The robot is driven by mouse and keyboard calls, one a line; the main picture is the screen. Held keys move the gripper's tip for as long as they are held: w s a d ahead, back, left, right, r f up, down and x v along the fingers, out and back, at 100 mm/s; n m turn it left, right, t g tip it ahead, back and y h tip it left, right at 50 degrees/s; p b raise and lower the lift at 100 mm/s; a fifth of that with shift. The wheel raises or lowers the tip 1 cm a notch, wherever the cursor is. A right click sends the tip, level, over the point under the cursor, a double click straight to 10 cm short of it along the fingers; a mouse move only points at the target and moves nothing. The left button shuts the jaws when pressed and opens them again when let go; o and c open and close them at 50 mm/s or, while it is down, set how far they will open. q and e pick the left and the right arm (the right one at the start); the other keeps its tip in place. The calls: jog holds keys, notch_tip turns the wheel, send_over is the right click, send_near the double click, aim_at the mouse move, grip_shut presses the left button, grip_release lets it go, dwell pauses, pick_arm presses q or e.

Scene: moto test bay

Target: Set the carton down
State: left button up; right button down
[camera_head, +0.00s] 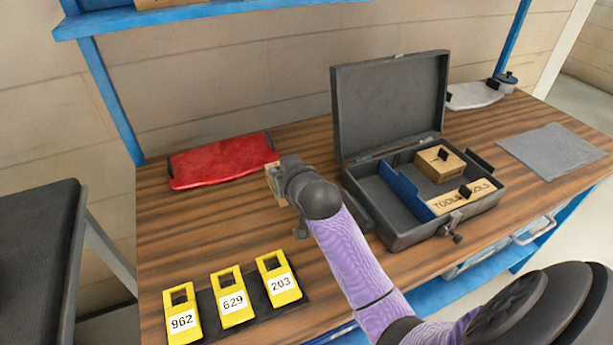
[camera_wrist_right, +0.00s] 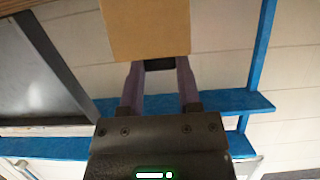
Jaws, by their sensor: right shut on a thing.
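My right gripper (camera_head: 284,176) is over the back middle of the wooden workbench, between the red tray and the open toolbox. It is shut on a small tan carton (camera_head: 274,184). My wrist and gripper hide most of the carton in the head view. In the right wrist view the carton (camera_wrist_right: 160,30) fills the top middle, between the tips of the two fingers (camera_wrist_right: 160,66). I cannot tell whether its underside touches the bench. My left gripper is not in view.
A red tray (camera_head: 215,162) lies at the back left. An open grey toolbox (camera_head: 405,240) with a blue divider (camera_head: 402,190) holds a tan box (camera_head: 440,166) and a "TOOLS" piece (camera_head: 450,202). Yellow numbered tags (camera_head: 233,303) lie in front. A grey cloth (camera_head: 552,150) lies right.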

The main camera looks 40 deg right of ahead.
aim_at(282, 202)
notch_tip(282, 202, down, 6)
jog(key=b, duration=0.2)
jog(key=shift+b, duration=0.3)
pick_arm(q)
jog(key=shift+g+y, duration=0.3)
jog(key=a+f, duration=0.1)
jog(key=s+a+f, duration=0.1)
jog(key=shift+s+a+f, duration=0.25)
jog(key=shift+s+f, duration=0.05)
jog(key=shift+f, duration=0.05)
pick_arm(e)
jog(key=shift+r, duration=0.1)
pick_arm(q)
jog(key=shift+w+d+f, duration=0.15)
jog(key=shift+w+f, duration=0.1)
pick_arm(e)
jog(key=shift+f, duration=0.6)
jog(key=shift+c, duration=1.9)
grip_release()
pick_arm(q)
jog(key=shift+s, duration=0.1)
pick_arm(e)
jog(key=shift+o, duration=0.4)
jog(key=shift+a+f, duration=0.1)
